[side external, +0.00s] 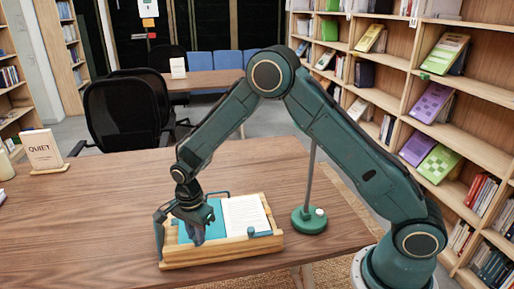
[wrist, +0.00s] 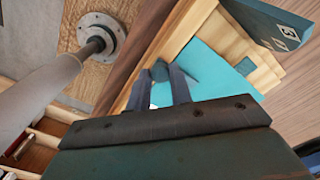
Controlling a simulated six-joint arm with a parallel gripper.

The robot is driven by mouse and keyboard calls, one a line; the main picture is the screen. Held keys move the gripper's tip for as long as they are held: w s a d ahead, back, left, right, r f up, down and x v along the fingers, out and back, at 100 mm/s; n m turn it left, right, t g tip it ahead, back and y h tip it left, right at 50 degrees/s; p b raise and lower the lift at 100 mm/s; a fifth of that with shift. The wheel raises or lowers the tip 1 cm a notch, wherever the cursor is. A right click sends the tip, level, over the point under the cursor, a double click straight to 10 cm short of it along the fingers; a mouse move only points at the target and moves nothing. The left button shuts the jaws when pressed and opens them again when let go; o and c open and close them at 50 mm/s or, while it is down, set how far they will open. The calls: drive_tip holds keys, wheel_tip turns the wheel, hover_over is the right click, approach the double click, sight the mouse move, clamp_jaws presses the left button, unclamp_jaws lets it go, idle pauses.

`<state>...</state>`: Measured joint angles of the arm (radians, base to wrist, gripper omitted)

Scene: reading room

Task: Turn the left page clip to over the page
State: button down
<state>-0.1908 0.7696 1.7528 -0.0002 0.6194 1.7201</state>
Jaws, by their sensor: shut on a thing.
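A wooden book stand (side external: 222,255) sits on the table with an open book on it. The book's left page (side external: 214,215) is teal, and its right page (side external: 246,214) is white with print. My gripper (side external: 197,238) is low over the stand's front left, pointing down. In the wrist view, my gripper (wrist: 162,88) has a small blue-grey piece, the left page clip (wrist: 160,71), between its fingers by the wooden rim. The teal page (wrist: 217,66) lies beside the fingers. My fingers hide most of the clip, so its exact angle is unclear. A blue right clip (side external: 250,232) shows at the front rim.
A green lamp base (side external: 309,220) with an upright pole stands right of the stand. A QUIET sign (side external: 41,149) stands at the table's far left. The table (side external: 95,220) left of the stand is clear.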

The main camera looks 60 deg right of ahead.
drive_tip(key=shift+m, duration=0.3)
drive_tip(key=c, duration=1.3)
unclamp_jaws()
drive_tip(key=shift+o, duration=0.2)
wheel_tip(320, 180, up, 14)
